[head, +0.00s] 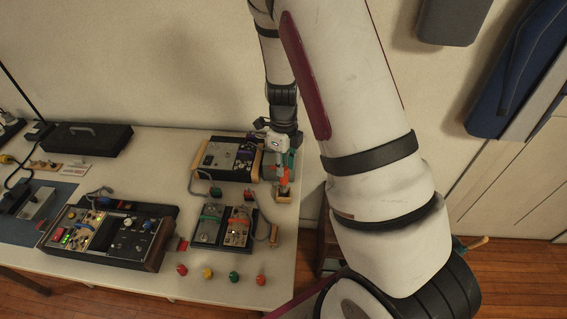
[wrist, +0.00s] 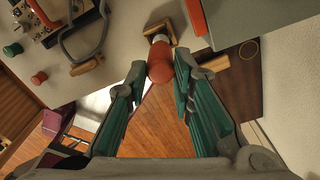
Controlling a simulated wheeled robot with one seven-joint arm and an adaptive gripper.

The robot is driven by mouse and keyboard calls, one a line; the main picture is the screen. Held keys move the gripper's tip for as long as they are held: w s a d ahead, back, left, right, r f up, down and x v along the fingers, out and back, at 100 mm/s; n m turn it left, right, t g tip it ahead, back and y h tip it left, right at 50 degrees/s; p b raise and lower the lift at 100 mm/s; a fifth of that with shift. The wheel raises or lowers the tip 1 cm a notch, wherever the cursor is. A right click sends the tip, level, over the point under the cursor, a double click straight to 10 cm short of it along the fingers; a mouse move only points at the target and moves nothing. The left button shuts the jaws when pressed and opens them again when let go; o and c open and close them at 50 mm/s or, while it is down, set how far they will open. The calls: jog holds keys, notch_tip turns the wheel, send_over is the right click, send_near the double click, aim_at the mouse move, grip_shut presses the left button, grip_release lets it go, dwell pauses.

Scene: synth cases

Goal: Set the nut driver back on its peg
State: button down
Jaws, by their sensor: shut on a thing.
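My gripper (head: 284,163) is at the right end of the workbench, pointing down. In the wrist view its teal fingers (wrist: 160,78) are closed in on the nut driver (wrist: 160,69), whose rounded red end shows between the fingertips. In the head view the orange-red nut driver (head: 284,180) is low over a small wooden block (head: 283,194) near the bench's right edge. This wooden piece also shows in the wrist view (wrist: 178,27), just beyond the red end. I cannot tell whether the driver touches the block or a peg; the peg is not clearly visible.
A wood-sided device (head: 222,160) stands just left of my gripper. Two pedals (head: 222,226) with a grey cable and a larger console (head: 110,235) lie nearer. Several coloured knobs (head: 234,277) line the front edge. The bench (head: 175,145) is bare behind the device.

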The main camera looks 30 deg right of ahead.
jog(key=shift+f+b, duration=0.4)
jog(key=shift+f, duration=0.4)
jog(key=c, duration=1.3)
grip_release()
jog(key=s+a+r+n, duration=0.1)
jog(key=r+n, duration=0.2)
jog(key=r, duration=0.4)
jog(key=s+a+r+n+t+y, duration=0.1)
jog(key=s+a+r+n, duration=0.1)
jog(key=r, duration=0.5)
jog(key=s+a+r+n, duration=0.1)
jog(key=r+n, duration=0.2)
jog(key=r, duration=0.3)
jog(key=s+a+r+n+t, duration=0.2)
jog(key=s+r+n, duration=0.3)
jog(key=s+n, duration=0.3)
jog(key=s+a+r+n+t+h, duration=0.1)
jog(key=s+r+n, duration=0.5)
jog(key=n, duration=0.8)
jog(key=shift+s+a+r+t, duration=0.25)
jog(key=shift+s+a+t, duration=0.35)
jog(key=shift+s+a, duration=0.6)
